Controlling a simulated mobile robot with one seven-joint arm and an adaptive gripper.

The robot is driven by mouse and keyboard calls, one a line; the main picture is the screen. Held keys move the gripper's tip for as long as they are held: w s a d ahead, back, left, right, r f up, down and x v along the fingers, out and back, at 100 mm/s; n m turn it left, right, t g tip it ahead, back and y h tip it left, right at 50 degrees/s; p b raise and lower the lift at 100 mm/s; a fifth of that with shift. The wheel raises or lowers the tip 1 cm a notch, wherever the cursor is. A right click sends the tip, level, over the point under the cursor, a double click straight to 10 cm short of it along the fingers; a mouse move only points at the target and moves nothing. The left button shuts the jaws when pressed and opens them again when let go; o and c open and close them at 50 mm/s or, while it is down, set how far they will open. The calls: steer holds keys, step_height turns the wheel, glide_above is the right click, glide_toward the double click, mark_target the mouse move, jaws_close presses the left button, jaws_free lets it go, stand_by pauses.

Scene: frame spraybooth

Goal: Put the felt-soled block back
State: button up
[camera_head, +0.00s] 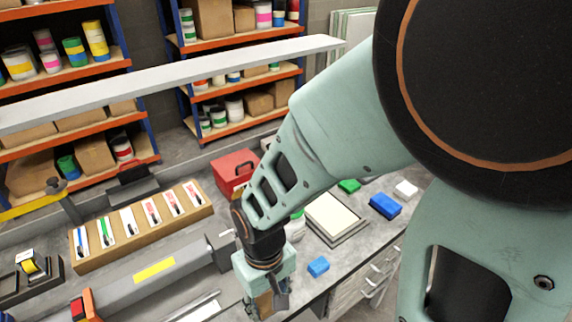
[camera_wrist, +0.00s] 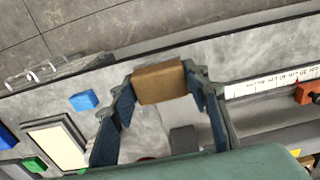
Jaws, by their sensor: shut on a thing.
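My gripper (camera_head: 266,300) is low over the workbench in the head view. In the wrist view my gripper (camera_wrist: 158,88) has its two fingers on either side of a brown block (camera_wrist: 158,82) and is shut on it. The brown block (camera_head: 264,305) shows only partly in the head view, between the fingers. Its underside is hidden, so I cannot see whether it has a felt sole. I cannot tell whether it touches the bench.
A small blue block (camera_head: 318,266) lies near the bench's front edge. A cream panel (camera_head: 335,216), a larger blue block (camera_head: 385,205), a green block (camera_head: 349,185) and a white block (camera_head: 405,188) lie right. A red toolbox (camera_head: 234,170) and a card rack (camera_head: 145,240) stand behind.

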steer(key=w+d+f, duration=0.3)
steer(key=w, duration=0.3)
steer(key=b, duration=0.2)
glide_above(290, 288)
steer(key=f, duration=0.3)
steer(key=s+f, duration=0.1)
steer(key=f, duration=0.1)
steer(key=shift+a+f, duration=0.1)
steer(key=shift+a, duration=0.1)
steer(key=shift+w+d+f+b, duration=0.2)
steer(key=shift+w+f+b, duration=0.15)
steer(key=shift+f, duration=0.1)
steer(key=shift+w+f+b, duration=0.1)
steer(key=shift+f+b, duration=0.85)
steer(key=shift+f, duration=0.55)
steer(key=shift+f, duration=0.25)
steer(key=o, duration=1)
steer(key=shift+r, duration=0.1)
steer(key=shift+r, duration=0.1)
